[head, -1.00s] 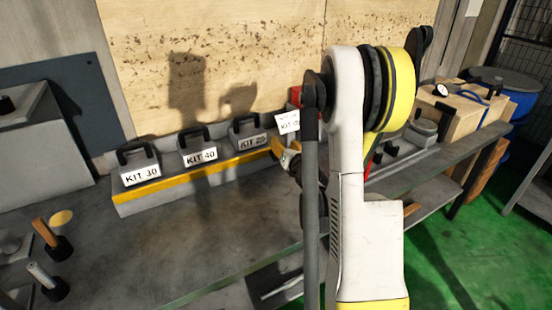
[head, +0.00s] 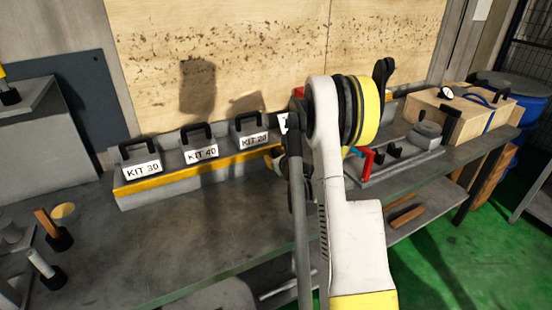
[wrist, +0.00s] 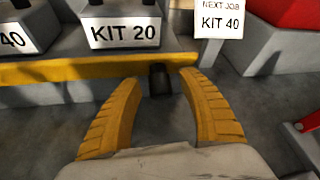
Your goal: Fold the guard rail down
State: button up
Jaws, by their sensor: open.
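The yellow guard rail (head: 190,173) runs along the front of the grey kit rack, before the lower parts of the kit boxes. In the wrist view the rail (wrist: 60,72) crosses the upper part of the picture. A black knob (wrist: 160,84) sticks out from its front near the right end. My gripper (wrist: 160,77) is open, with its two yellow fingers on either side of the knob and a gap visible on both sides. The fingertips are close to the rail; I cannot tell whether they touch it. In the head view my arm hides most of the gripper.
Boxes KIT 30 (head: 141,160), KIT 40 (head: 200,146) and KIT 20 (head: 250,133) stand behind the rail. A NEXT JOB KIT 40 card (wrist: 219,20) is at the right. A red-handled fixture (head: 372,158) lies to the right. The bench (head: 180,235) before the rack is clear.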

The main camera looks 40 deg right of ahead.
jog(key=shift+w, duration=0.2)
jog(key=shift+c, duration=0.2)
grip_shut()
jog(key=shift+f, duration=0.1)
